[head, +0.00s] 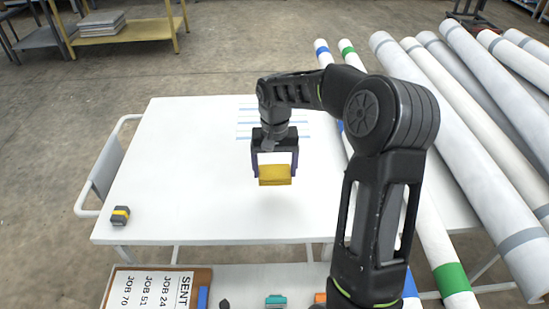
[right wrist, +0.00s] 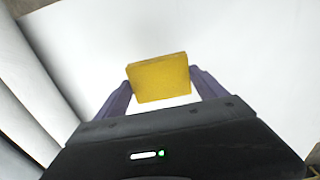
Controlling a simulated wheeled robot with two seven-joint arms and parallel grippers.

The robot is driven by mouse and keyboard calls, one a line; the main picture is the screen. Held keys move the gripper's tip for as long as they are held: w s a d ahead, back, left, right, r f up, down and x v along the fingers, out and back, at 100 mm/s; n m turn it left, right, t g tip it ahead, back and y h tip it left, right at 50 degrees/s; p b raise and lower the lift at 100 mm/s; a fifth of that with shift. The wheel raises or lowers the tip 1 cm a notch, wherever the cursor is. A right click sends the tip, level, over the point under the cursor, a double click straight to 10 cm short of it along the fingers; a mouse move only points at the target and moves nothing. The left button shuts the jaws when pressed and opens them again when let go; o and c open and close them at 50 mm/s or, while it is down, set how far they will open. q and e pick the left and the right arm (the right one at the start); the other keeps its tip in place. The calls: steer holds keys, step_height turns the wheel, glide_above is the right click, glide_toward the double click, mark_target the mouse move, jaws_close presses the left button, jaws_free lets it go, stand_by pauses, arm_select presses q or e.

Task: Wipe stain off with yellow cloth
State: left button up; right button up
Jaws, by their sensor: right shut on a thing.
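My right gripper (head: 275,172) is shut on the yellow cloth (head: 275,180), a folded block held between its two fingers. In the head view a faint shadow below suggests the cloth is a little above the white table (head: 190,190). The cloth also shows in the right wrist view (right wrist: 158,78), between the purple fingers of the gripper (right wrist: 160,85). Blue lines (head: 245,122) lie on the table's far part, partly hidden behind my right arm. I cannot make out a stain in either view. My left gripper is not in view.
Long white rolls (head: 480,120) lie along the right side. A small black and yellow object (head: 121,215) sits at the table's left front. A clipboard (head: 155,288) and small items lie on a nearer surface. The table's left half is mostly clear.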

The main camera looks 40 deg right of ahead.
steer(key=shift+r+p, duration=0.4)
steer(key=shift+r, duration=0.5)
